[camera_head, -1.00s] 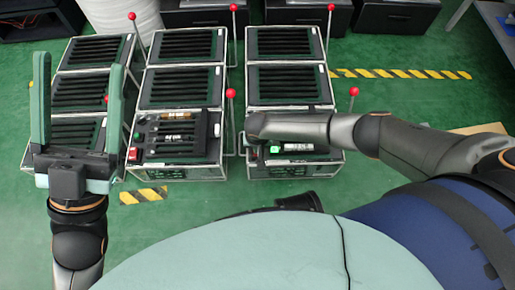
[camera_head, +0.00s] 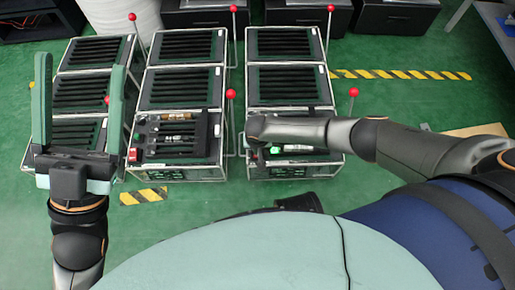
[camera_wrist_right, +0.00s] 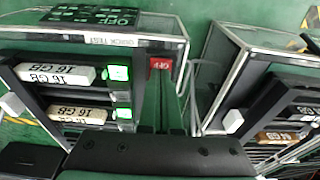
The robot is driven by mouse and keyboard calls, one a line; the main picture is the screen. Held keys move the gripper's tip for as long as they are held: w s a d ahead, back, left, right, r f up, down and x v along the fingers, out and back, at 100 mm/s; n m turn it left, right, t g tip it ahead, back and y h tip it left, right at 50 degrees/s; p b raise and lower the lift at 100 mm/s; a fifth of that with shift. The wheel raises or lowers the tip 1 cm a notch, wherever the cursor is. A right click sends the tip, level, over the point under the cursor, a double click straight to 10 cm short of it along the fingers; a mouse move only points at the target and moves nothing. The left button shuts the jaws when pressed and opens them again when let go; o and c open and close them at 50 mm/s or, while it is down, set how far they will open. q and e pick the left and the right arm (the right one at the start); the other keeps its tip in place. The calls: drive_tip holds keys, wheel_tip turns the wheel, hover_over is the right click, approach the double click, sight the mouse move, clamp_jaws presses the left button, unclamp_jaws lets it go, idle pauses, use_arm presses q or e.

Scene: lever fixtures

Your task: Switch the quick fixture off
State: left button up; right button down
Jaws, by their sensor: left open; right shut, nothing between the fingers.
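The quick fixture (camera_head: 325,170) is the front box of the right column in the head view, partly covered by my right arm. In the right wrist view its "QUICK TEST" label (camera_wrist_right: 112,40) shows upside down, with white 16GB modules (camera_wrist_right: 55,74) and lit green lamps (camera_wrist_right: 120,73). A red switch marked OFF (camera_wrist_right: 160,63) is at its edge. My right gripper (camera_wrist_right: 168,84) is shut and empty, its green fingers close to the red switch; contact cannot be told. In the head view its fingers are hidden beneath the hand. My left gripper (camera_head: 80,64) is open and empty at the left.
Beside the quick fixture stands another front fixture (camera_head: 175,174) with a red switch (camera_head: 134,155); a narrow gap separates them. More fixtures with red-knobbed levers stand behind. A red-knobbed lever (camera_head: 353,92) rises at the quick fixture's right.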

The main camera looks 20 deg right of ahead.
use_arm(q)
wheel_tip(320, 180, up, 8)
drive_tip(key=a+p, duration=0.1)
drive_tip(key=p, duration=0.5)
drive_tip(key=shift+s+t, duration=0.2)
drive_tip(key=shift+t, duration=0.1)
drive_tip(key=shift+f, duration=0.1)
